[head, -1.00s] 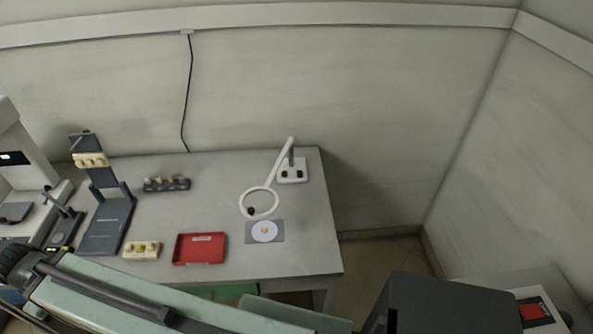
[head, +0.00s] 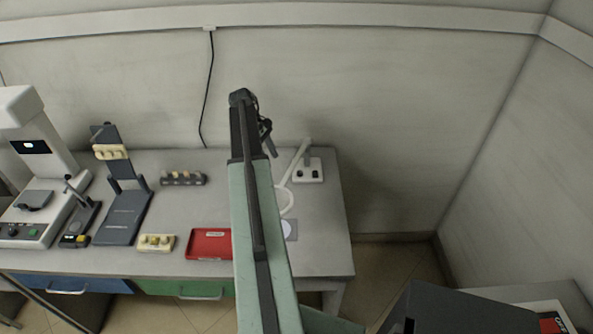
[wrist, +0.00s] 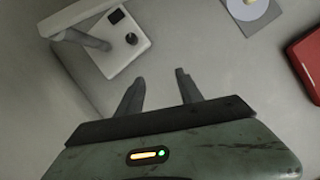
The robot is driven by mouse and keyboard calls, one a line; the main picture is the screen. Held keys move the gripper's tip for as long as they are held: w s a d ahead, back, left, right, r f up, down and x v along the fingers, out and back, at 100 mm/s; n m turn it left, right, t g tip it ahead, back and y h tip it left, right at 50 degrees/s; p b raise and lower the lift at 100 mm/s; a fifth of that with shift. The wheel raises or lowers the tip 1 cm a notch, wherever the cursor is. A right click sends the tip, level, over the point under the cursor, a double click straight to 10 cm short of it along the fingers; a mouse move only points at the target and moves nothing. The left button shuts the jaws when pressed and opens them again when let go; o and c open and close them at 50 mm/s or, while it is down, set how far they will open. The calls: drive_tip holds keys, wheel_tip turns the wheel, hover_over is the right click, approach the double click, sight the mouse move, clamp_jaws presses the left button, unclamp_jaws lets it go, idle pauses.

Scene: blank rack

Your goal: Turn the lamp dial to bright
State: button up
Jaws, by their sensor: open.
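The white lamp base (head: 308,165) stands at the table's back right corner, with two small dark controls on it. In the wrist view the lamp base (wrist: 125,60) is at the upper left. A round dark knob (wrist: 131,38) is on it, with a flat dark switch (wrist: 115,16) beside it. Which way the knob points is too small to tell. The white ring-shaped lamp head (head: 286,203) is partly hidden by my arm. My gripper (wrist: 160,78) is open and empty, its fingers apart from the knob.
A red tray (head: 209,257), a grey plate with a white disc (head: 290,229) and a cream block (head: 157,243) are near the front. A dark rack (head: 183,179) and a dark stand (head: 125,216) are further left. Bare tabletop lies around the lamp base.

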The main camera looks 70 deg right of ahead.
approach(300, 172)
drive_tip(key=shift+g, duration=0.3)
drive_tip(key=b+x, duration=0.4)
drive_tip(key=x, duration=0.1)
drive_tip(key=b+x, duration=0.2)
drive_tip(key=b, duration=0.1)
drive_tip(key=shift+w+d+f, duration=0.1)
drive_tip(key=shift+w+f, duration=0.15)
drive_tip(key=shift+f, duration=0.25)
drive_tip(key=shift+s+f, duration=0.25)
drive_tip(key=shift+r, duration=0.1)
clamp_jaws()
